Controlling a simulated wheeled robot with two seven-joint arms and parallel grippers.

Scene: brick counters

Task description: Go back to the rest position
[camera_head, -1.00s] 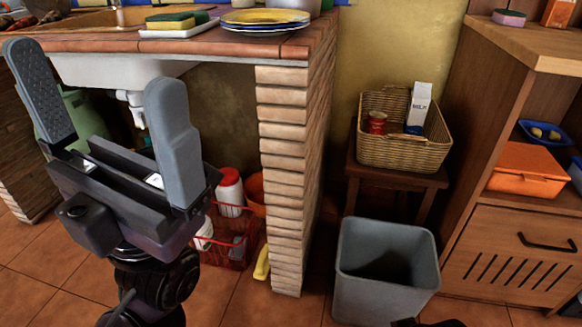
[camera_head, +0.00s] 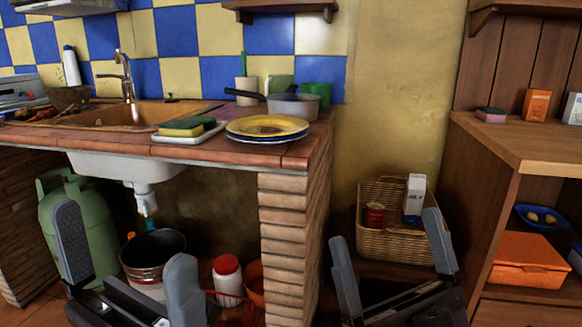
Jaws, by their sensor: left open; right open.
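My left gripper (camera_head: 128,250) is low at the left, in front of the open space under the sink. Its two grey fingers are wide apart with nothing between them. My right gripper (camera_head: 390,262) is low at the right of centre, in front of the wicker basket (camera_head: 385,242). Its fingers are also apart and empty. The basket holds a milk carton (camera_head: 414,195) and a red can (camera_head: 375,214); the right gripper hides part of its front in this view. The lower parts of both grippers are cut off by the bottom edge.
The brick counter (camera_head: 285,228) carries the sink (camera_head: 130,116), stacked plates (camera_head: 267,127), a pot (camera_head: 293,106) and sponges on a white tray (camera_head: 190,132). Below are a green gas cylinder (camera_head: 75,225) and a bucket (camera_head: 153,250). A wooden shelf unit (camera_head: 510,145) stands right.

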